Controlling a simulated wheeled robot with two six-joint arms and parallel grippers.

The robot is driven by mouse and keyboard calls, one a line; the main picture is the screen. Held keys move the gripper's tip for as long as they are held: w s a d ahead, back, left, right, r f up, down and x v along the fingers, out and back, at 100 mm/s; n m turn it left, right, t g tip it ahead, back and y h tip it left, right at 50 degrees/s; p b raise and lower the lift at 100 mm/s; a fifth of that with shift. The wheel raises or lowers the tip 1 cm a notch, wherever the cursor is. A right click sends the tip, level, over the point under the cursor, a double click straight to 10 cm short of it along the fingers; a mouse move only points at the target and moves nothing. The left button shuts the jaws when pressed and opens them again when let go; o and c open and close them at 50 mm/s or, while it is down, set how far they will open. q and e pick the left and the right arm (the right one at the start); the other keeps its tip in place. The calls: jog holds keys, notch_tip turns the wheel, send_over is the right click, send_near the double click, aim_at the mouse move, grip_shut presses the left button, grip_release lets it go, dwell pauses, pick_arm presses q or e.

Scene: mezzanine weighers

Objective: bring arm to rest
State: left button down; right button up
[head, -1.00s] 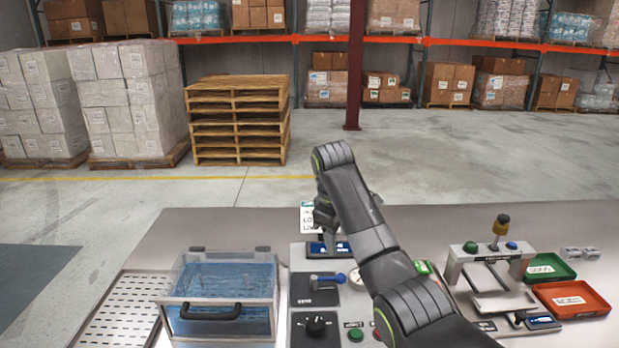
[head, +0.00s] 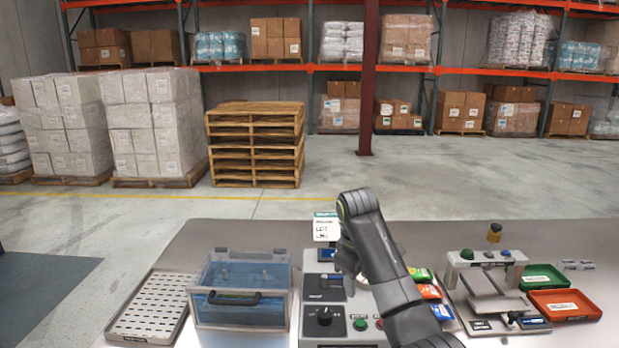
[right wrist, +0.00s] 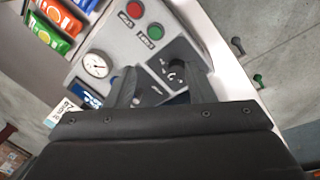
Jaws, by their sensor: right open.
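My right gripper (head: 348,268) hangs over the grey control panel (head: 338,328) on the bench, partly hidden behind its own arm in the head view. In the right wrist view its two dark fingers (right wrist: 163,88) stand apart with nothing between them, above the panel. The panel carries a black knob (right wrist: 178,73), a round gauge (right wrist: 95,64), a red button (right wrist: 134,9) and a green button (right wrist: 155,31). I cannot tell whether the fingers touch the panel. My left gripper is not in view.
A clear blue bin (head: 240,306) with a black handle and a perforated tray (head: 150,306) stand left. Coloured packets (head: 430,291) lie right of my arm. A press-like fixture (head: 487,257), green tray (head: 548,281) and red tray (head: 592,309) stand further right. Pallets (head: 255,145) stand behind the bench.

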jog(key=s+d+f+m, duration=0.3)
jog(key=s+d+f, duration=0.4)
jog(key=f, duration=0.4)
jog(key=s+d+f+m, duration=0.2)
jog(key=s+d+f, duration=0.3)
jog(key=s+f, duration=0.45)
jog(key=s+d+m+t, duration=0.1)
jog(key=s+d+m, duration=0.25)
jog(key=s, duration=1.05)
jog(key=s+d+m+t, duration=0.15)
jog(key=s+d, duration=0.25)
jog(key=s, duration=1.1)
notch_tip(320, 180, down, 25)
jog(key=d+g, duration=0.2)
jog(key=s+a+f+g+b, duration=0.1)
jog(key=s+f, duration=1.3)
jog(key=f, duration=0.3)
jog(key=shift+s+a+f+m, duration=0.25)
jog(key=shift+a+m, duration=0.05)
jog(key=shift+m, duration=0.1)
